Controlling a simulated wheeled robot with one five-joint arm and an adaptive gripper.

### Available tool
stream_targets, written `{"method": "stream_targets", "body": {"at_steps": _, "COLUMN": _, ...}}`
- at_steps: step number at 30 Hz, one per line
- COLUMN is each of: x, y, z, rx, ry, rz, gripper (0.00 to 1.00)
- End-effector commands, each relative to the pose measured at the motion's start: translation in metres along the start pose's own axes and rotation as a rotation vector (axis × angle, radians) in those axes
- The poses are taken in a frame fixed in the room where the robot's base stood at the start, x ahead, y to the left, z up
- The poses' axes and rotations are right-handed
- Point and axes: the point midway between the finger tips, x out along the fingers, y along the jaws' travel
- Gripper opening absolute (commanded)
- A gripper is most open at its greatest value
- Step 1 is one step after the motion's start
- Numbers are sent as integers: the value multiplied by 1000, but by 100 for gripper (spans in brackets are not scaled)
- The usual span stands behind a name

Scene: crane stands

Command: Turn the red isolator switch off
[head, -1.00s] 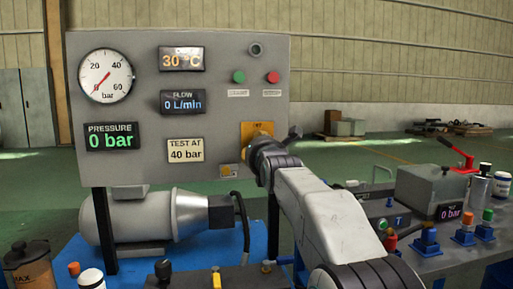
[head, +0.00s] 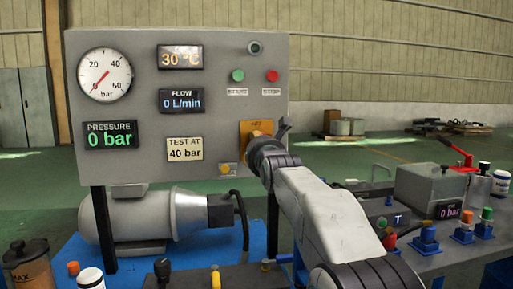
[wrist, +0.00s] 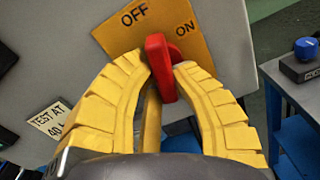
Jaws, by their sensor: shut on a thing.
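The red isolator switch handle (wrist: 160,68) sits on a yellow plate (wrist: 112,36) marked OFF and ON. In the wrist view, the handle's upper end lies between the two words. My gripper (wrist: 163,72) is shut on the handle, with one yellow finger on each side of it. In the head view, the yellow plate (head: 246,130) shows at the panel's lower right. My wrist hides the red handle there.
The grey panel (head: 225,75) carries a gauge (head: 105,75), displays, a green button (head: 237,75) and a red button (head: 272,76). A grey motor (head: 145,222) stands below. At right, a bench holds a grey box (head: 430,186) and several coloured knobs.

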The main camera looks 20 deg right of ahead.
Motion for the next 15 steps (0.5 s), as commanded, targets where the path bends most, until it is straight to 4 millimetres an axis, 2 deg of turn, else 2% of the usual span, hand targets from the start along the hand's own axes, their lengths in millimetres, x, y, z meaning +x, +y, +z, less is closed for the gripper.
{"method": "stream_targets", "body": {"at_steps": 1, "x": -1, "y": 2, "z": 5, "rx": 0, "ry": -12, "rz": 5, "gripper": 0}}
{"method": "stream_targets", "body": {"at_steps": 6, "x": -1, "y": 2, "z": 5, "rx": 1, "ry": -13, "rz": 5, "gripper": 0}}
{"method": "stream_targets", "body": {"at_steps": 7, "x": -1, "y": 2, "z": 5, "rx": 1, "ry": -13, "rz": 5, "gripper": 26}}
{"method": "stream_targets", "body": {"at_steps": 15, "x": 0, "y": 1, "z": 3, "rx": 2, "ry": -7, "rz": 3, "gripper": 50}}
